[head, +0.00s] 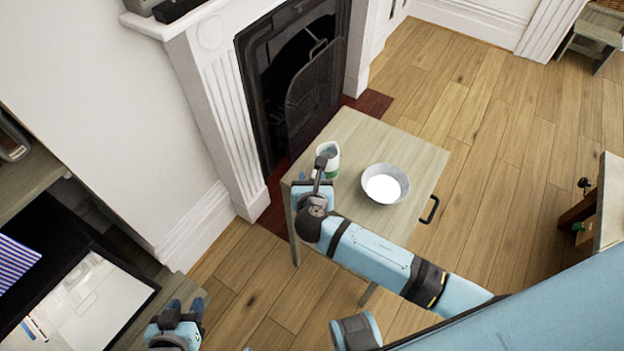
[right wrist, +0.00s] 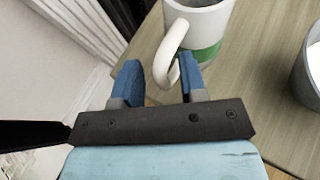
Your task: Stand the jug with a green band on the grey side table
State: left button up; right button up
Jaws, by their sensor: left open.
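The white jug with a green band (head: 331,156) is upright over the far left part of a pale grey-brown wooden side table (head: 415,165). I cannot tell for sure whether its base touches the top. In the right wrist view the jug (right wrist: 207,18) shows its white handle towards me. My right gripper (right wrist: 160,78) has its blue fingers apart, with the lower part of the handle between them, close to the right finger. In the head view the right gripper (head: 320,180) is at the jug's near side. My left gripper (head: 183,308) is open and empty, low at the left.
A grey bowl with a white inside (head: 386,184) stands right of the jug on the same table. A black handle (head: 429,209) sticks out at the table's right side. The fireplace (head: 300,85) is behind. A dark-framed table (head: 75,300) is at the lower left.

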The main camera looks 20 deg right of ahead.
jog(key=p+v, duration=0.1)
jog(key=v, duration=1.1)
jog(key=shift+f, duration=0.1)
